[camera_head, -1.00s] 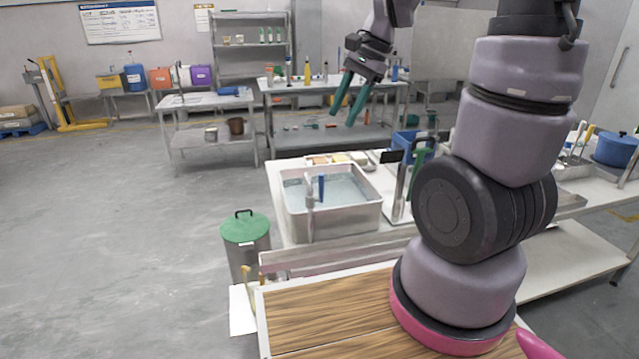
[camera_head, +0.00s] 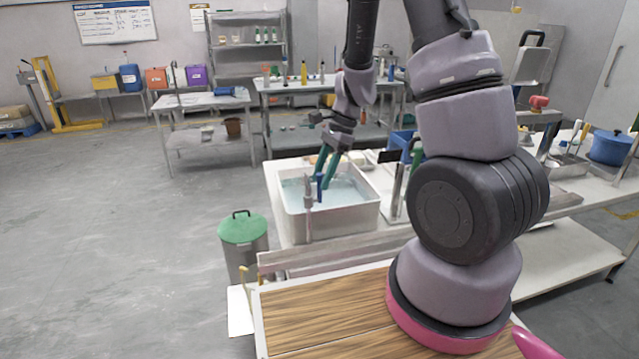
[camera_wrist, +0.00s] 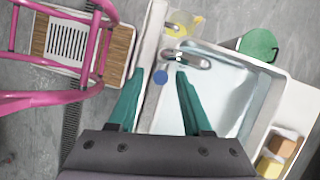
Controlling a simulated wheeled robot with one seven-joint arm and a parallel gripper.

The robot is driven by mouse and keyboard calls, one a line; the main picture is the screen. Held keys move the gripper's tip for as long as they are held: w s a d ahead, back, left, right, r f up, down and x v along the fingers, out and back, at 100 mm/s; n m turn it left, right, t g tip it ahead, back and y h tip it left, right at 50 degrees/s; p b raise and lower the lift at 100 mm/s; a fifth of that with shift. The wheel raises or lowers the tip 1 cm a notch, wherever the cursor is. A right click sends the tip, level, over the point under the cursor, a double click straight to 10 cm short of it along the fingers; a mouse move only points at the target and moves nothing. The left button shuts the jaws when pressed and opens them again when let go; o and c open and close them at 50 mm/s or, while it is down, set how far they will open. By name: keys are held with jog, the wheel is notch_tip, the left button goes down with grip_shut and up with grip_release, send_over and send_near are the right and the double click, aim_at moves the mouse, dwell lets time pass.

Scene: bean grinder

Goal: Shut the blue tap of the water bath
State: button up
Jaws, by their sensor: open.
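The water bath (camera_head: 345,222) is a pale rectangular basin of water on the white table. A grey metal tap (camera_head: 308,192) rises at its near side, with an upright blue handle (camera_head: 320,186) beside it. In the wrist view the blue handle (camera_wrist: 160,77) shows end-on as a round blue disc, near the metal spout (camera_wrist: 187,59). My gripper (camera_head: 323,180) is above the bath, pointing down, with its teal fingers open. In the wrist view my gripper (camera_wrist: 160,72) has one finger on each side of the blue disc. I cannot tell whether either finger touches it.
A green-lidded bin (camera_head: 243,230) stands on the floor left of the bath. A dark-topped stand (camera_head: 393,190) and a blue crate (camera_head: 402,143) are close on the bath's right. Small blocks (camera_wrist: 283,144) lie beside the bath.

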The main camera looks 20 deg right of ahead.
jog(key=shift+x, duration=1.1)
grip_shut()
jog(key=shift+w, duration=0.1)
dwell(0.6)
